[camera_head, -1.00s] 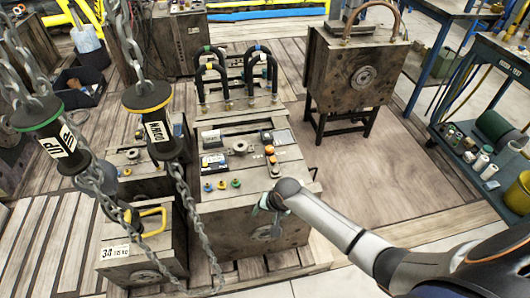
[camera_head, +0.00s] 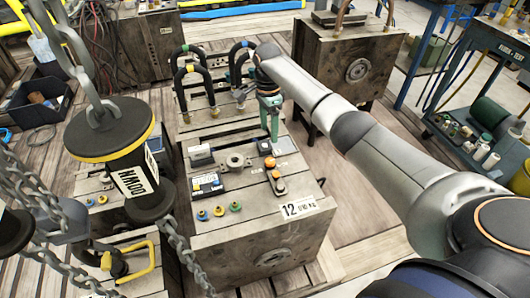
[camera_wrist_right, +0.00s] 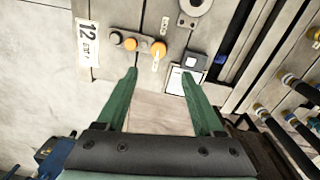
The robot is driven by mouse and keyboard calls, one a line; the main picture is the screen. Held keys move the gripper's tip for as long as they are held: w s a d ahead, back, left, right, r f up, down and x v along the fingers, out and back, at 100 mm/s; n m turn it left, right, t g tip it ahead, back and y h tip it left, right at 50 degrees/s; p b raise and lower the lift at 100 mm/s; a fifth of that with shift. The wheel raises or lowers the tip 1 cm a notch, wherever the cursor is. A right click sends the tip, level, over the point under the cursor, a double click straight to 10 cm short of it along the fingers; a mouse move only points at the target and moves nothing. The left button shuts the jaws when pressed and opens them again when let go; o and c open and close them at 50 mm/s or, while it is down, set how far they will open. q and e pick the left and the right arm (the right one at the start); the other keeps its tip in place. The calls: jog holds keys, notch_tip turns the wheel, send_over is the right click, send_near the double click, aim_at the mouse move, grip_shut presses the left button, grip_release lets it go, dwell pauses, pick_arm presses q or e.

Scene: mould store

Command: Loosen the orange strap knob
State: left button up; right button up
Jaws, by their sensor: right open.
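I cannot tell which is the strap knob. My right gripper (camera_head: 272,134) has green fingers and is over the far right part of this mould. In the right wrist view the fingers (camera_wrist_right: 160,68) are apart with nothing between them, short of the orange knobs. My left gripper is not in view.
Black hose loops (camera_head: 195,78) stand behind the knobs. Yellow, blue and green knobs (camera_head: 218,211) line the mould's front. Another mould (camera_head: 355,70) stands behind my right arm, a blue cart (camera_head: 480,120) at right.

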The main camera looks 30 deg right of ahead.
aim_at(270, 160)
jog(key=f+b, duration=0.1)
jog(key=f, duration=0.2)
jog(key=f+b, duration=0.1)
jog(key=f, duration=0.3)
jog(key=s+f+b, duration=0.1)
jog(key=f, duration=0.2)
jog(key=shift+f, duration=0.8)
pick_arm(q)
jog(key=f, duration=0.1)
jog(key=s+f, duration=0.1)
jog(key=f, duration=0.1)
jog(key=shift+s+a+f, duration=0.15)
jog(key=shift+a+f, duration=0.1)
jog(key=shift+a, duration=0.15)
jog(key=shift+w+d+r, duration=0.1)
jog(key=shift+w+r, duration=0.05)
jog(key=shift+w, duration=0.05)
pick_arm(e)
grip_shut()
